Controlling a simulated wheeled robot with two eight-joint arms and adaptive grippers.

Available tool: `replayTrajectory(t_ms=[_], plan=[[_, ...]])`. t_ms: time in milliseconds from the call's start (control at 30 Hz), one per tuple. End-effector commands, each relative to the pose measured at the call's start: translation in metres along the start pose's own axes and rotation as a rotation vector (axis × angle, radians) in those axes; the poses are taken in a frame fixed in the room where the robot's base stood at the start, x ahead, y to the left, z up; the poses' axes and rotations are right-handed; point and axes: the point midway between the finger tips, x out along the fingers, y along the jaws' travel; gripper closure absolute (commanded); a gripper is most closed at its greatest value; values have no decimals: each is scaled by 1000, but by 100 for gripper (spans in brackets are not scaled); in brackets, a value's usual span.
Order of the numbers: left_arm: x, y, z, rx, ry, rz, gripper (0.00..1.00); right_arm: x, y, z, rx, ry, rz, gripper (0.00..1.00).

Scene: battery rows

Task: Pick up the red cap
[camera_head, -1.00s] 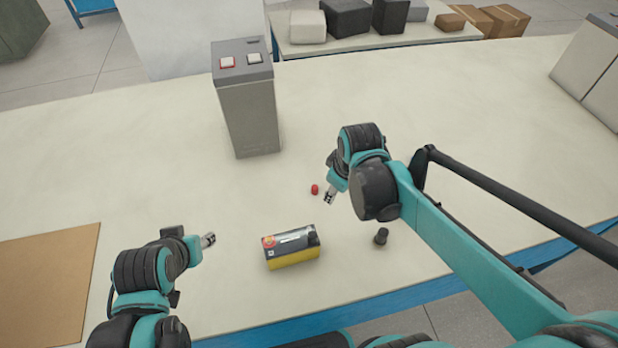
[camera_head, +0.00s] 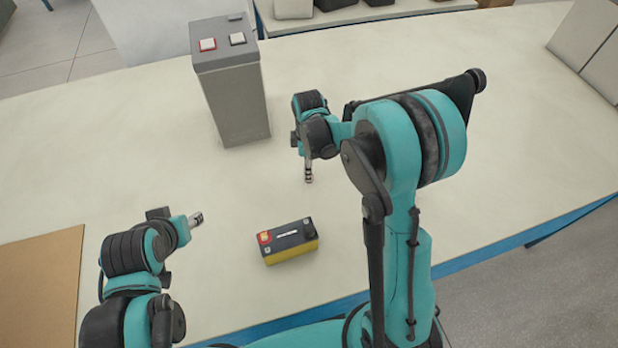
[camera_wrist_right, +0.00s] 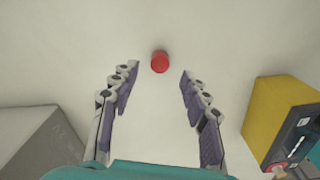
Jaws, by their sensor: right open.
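The red cap (camera_wrist_right: 160,62) stands on the pale table in the right wrist view, centred just beyond the fingertips. It does not show in the head view, where my right arm is over that area. My right gripper (camera_wrist_right: 158,74) is open with nothing between its fingers; in the head view its fingers (camera_head: 308,173) point down at the table. My left gripper (camera_head: 196,218) hangs over the left part of the table, and its opening is too small to judge.
A yellow and black battery (camera_head: 288,246) lies in front of my right gripper; it also shows in the right wrist view (camera_wrist_right: 270,112). A grey box (camera_head: 236,103) with two buttons stands behind. A brown board (camera_head: 40,285) lies at left.

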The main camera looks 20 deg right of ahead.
Motion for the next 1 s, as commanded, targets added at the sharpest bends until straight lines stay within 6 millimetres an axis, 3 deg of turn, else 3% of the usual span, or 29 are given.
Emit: replayTrajectory(t_ms=[33, 167, 400, 433, 567, 1000], plan=[[7, 0, 5, 0, 0, 0, 57, 12, 1, 0, 1, 0, 0, 54], [12, 0, 9, 0, 0, 0, 57, 31, 1, 0, 1, 0, 1, 54], [12, 0, 8, 0, 0, 0, 57, 33, 1, 1, 1, 0, 1, 54], [12, 0, 8, 0, 0, 0, 57, 33, 1, 1, 1, 0, 1, 57], [12, 0, 8, 0, 0, 0, 57, 33, 1, 0, 1, 0, 1, 90], [10, 0, 8, 0, 0, 0, 57, 30, 1, 1, 1, 0, 1, 92]])
